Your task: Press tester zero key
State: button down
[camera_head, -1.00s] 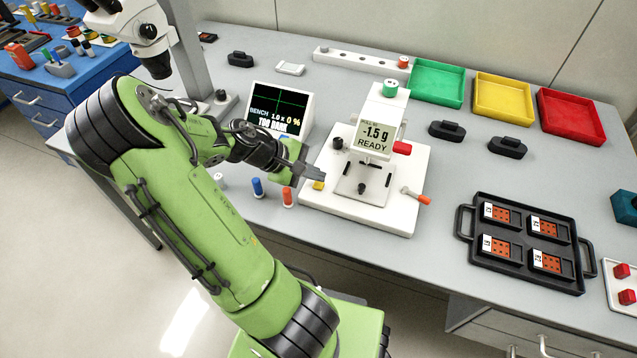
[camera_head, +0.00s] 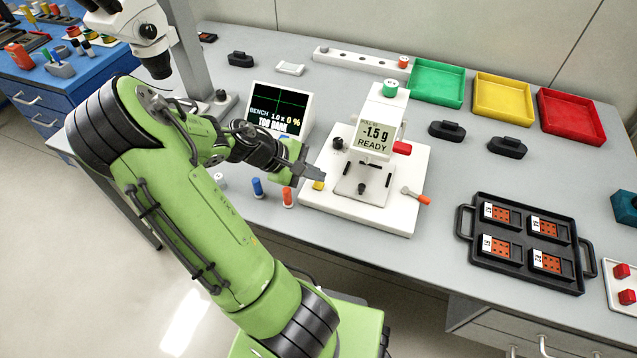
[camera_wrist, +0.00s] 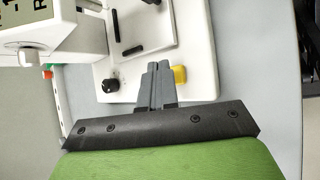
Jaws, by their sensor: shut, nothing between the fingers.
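The white pull tester (camera_head: 375,220) stands on the bench, and its display (camera_head: 374,138) reads "-1.5 g READY". A yellow key (camera_head: 318,185) sits at the left front of the tester's base; it also shows in the wrist view (camera_wrist: 179,75). My gripper (camera_head: 322,174) is shut and empty, with its fingertips over the tester base, close by the yellow key. In the wrist view the shut fingers (camera_wrist: 157,72) lie just left of the yellow key. Whether they touch it cannot be told. Any lettering on the key is too small to read.
A black knob (camera_wrist: 110,86) and an orange-tipped lever (camera_head: 424,199) are on the tester. A monitor (camera_head: 279,112) stands behind my wrist. Blue and orange pegs (camera_head: 257,187) stand left of the base. A black tray (camera_head: 525,244) of parts lies to the right.

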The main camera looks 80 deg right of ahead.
aim_at(314, 186)
jog(key=shift+f, duration=0.1)
jog(key=shift+f, duration=0.35)
jog(key=shift+f+b, duration=0.4)
dwell(0.5)
jog(key=shift+r, duration=0.1)
jog(key=shift+r+p, duration=0.75)
jog(key=shift+p, duration=0.2)
notch_tip(314, 186, up, 5)
jog(key=p, duration=0.5)
jog(key=shift+r, duration=0.15)
dwell(0.4)
